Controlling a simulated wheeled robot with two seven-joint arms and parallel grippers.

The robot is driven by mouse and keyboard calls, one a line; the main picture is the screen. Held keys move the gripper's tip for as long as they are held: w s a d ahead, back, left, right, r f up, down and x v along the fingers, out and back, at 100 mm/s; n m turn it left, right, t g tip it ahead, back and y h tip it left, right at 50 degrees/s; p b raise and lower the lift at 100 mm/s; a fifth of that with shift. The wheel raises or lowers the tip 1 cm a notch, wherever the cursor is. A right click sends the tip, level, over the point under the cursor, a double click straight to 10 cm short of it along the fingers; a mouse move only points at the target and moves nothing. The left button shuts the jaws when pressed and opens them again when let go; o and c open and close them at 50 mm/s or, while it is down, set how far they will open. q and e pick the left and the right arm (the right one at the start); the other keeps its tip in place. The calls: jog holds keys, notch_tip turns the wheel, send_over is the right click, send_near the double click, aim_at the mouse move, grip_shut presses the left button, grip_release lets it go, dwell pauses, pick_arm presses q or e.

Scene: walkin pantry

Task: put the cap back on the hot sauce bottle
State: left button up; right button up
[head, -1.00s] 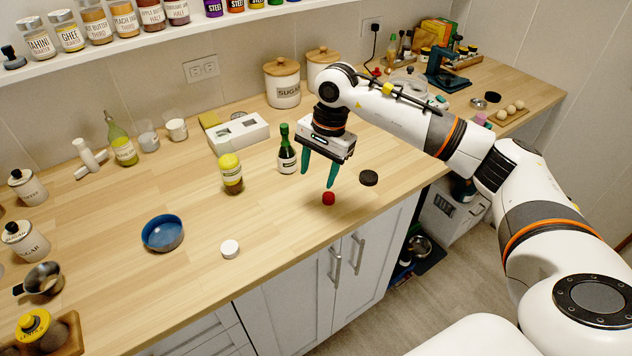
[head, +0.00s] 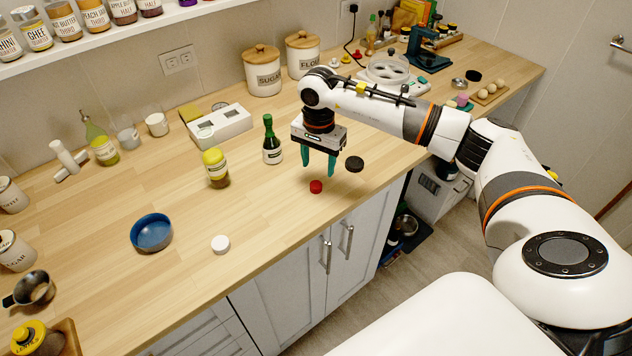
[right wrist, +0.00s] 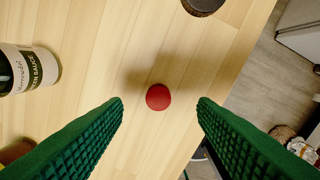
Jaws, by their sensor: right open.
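A small red cap (head: 316,187) lies on the wooden counter near its front edge. A dark green bottle (head: 272,142) stands upright to its left; its label reads partly "SAUCE" in the right wrist view (right wrist: 28,70). I cannot tell whether its green top is a cap. My right gripper (head: 318,172) is open and empty, pointing down just above the red cap. In the right wrist view the red cap (right wrist: 158,97) shows between the two green fingertips, touching neither. My left gripper is out of view.
A black round lid (head: 355,164) lies right of the gripper. A white cap (head: 221,245), blue bowl (head: 152,232) and yellow-lidded jar (head: 215,168) stand to the left. A white box (head: 220,124) is behind. The counter's front edge is close to the red cap.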

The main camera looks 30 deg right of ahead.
aim_at(316, 184)
jog(key=shift+f, duration=0.4)
jog(key=shift+a+f+p, duration=0.15)
jog(key=shift+f+p, duration=0.15)
jog(key=shift+p, duration=0.1)
jog(key=f, duration=0.1)
jog(key=f+p, duration=0.1)
jog(key=f, duration=0.1)
jog(key=shift+s+a+f+p, duration=0.1)
jog(key=shift+a+f+p, duration=0.2)
jog(key=shift+f+p, duration=0.05)
jog(key=shift+f, duration=0.45)
jog(key=c, duration=1)
